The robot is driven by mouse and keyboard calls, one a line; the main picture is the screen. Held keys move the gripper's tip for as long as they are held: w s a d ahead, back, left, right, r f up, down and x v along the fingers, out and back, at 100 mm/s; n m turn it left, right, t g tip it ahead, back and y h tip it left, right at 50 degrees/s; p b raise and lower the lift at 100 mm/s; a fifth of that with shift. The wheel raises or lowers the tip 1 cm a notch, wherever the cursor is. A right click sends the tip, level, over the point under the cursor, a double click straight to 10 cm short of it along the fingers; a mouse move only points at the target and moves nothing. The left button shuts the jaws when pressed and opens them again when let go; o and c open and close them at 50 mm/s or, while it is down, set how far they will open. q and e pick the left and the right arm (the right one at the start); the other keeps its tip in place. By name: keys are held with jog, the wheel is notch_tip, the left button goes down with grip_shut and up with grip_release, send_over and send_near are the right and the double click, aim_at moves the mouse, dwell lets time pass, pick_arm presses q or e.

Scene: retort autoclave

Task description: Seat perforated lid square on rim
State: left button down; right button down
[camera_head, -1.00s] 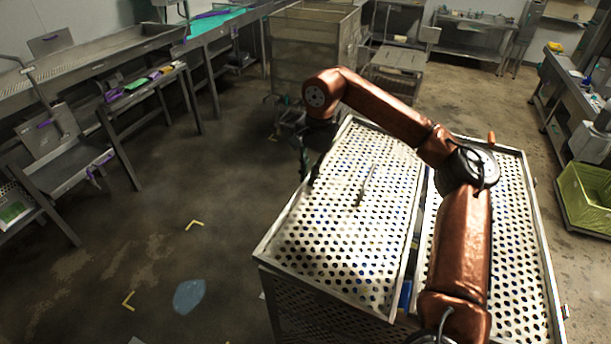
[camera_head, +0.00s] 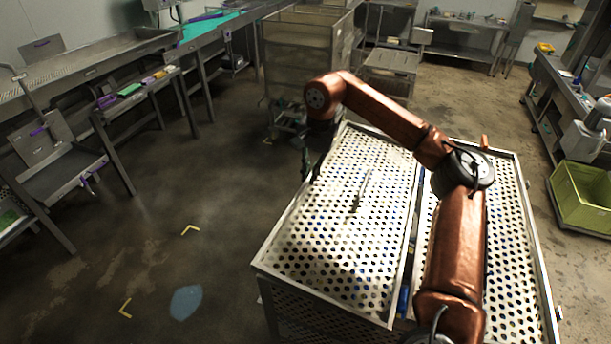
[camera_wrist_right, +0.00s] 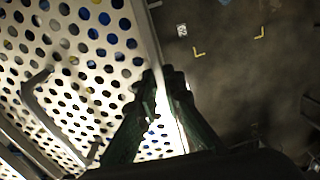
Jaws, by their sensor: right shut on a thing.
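The perforated lid (camera_head: 330,235) is a pale metal panel with many round holes and a thin handle (camera_head: 361,190) in its middle. It lies over the left part of a perforated metal basket (camera_head: 330,318). A narrow gap with blue inside shows along its right edge. I cannot tell whether it is fully down on the rim. My right gripper (camera_head: 308,168) is at the lid's far left edge. In the right wrist view its dark green fingers (camera_wrist_right: 164,80) are shut on the lid's edge, and the handle (camera_wrist_right: 38,85) shows to the left. My left gripper is not in view.
A second perforated panel (camera_head: 510,260) lies to the right, partly behind my arm. A large metal bin (camera_head: 305,50) stands behind. A green crate (camera_head: 583,195) is at right. Counters line the left side. The floor (camera_head: 150,200) left of the basket is open.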

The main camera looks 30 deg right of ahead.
jog(key=shift+w+d+f, duration=0.1)
jog(key=shift+w+d, duration=0.35)
jog(key=shift+d, duration=0.35)
jog(key=c, duration=2.4)
grip_release()
jog(key=shift+d+f, duration=0.1)
jog(key=o, duration=0.3)
jog(key=shift+w+d+f, duration=0.25)
jog(key=shift+w+d, duration=0.1)
jog(key=shift+o, duration=0.7)
jog(key=shift+s+a+r, duration=0.25)
jog(key=shift+s+a, duration=0.05)
jog(key=shift+a, duration=0.25)
jog(key=shift+w+d+r, duration=0.1)
jog(key=shift+d+r, duration=0.05)
jog(key=shift+r, duration=0.1)
notch_tip(320, 180, up, 12)
jog(key=s, duration=0.1)
jog(key=shift+s+d+f, duration=0.2)
jog(key=shift+f, duration=0.05)
jog(key=shift+d, duration=0.1)
